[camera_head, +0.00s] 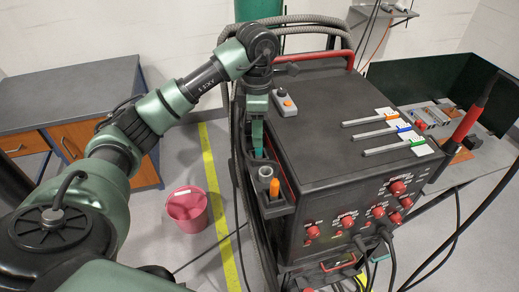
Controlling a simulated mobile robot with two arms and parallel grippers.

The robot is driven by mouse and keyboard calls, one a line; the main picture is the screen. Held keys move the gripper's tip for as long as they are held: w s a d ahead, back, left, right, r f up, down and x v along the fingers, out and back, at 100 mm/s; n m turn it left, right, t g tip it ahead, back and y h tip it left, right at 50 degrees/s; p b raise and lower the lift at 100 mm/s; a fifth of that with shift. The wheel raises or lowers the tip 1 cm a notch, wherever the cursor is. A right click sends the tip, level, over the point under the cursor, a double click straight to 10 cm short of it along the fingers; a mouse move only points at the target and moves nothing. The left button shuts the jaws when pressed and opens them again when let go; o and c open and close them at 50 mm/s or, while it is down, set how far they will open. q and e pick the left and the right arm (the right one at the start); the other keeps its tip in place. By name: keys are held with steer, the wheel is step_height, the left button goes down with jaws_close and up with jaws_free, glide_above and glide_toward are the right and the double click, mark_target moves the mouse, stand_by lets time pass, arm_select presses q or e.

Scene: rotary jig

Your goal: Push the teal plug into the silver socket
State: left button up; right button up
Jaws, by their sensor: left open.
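My left gripper (257,121) points down at the left side of the black machine and is open. The teal plug (257,139) shows just below the gripper, at its fingertips. I cannot tell whether the fingers touch it. A grey, silver-looking round socket (265,171) stands in a small dark holder (276,209) on the machine's side, nearer to me than the plug. The plug's lower end is hard to make out. My right gripper is not in view.
An orange cylinder (274,188) stands beside the socket. The black machine (330,110) carries a grey-orange box (284,102) and metal rods with coloured tags (385,113). Cables hang around it. A pink bucket (187,208) stands on the floor, left of a yellow line (217,190).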

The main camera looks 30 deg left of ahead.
mark_target(259, 151)
arm_select(q)
steer(key=shift+f+p, duration=0.35)
steer(key=shift+f, duration=0.15)
steer(key=f, duration=0.2)
steer(key=f+p, duration=0.1)
steer(key=shift+w+a+f+p, duration=0.1)
steer(key=shift+w+f+p, duration=0.1)
steer(key=shift+f+p, duration=0.15)
steer(key=shift+f, duration=0.35)
jaws_close()
steer(key=shift+r, duration=0.1)
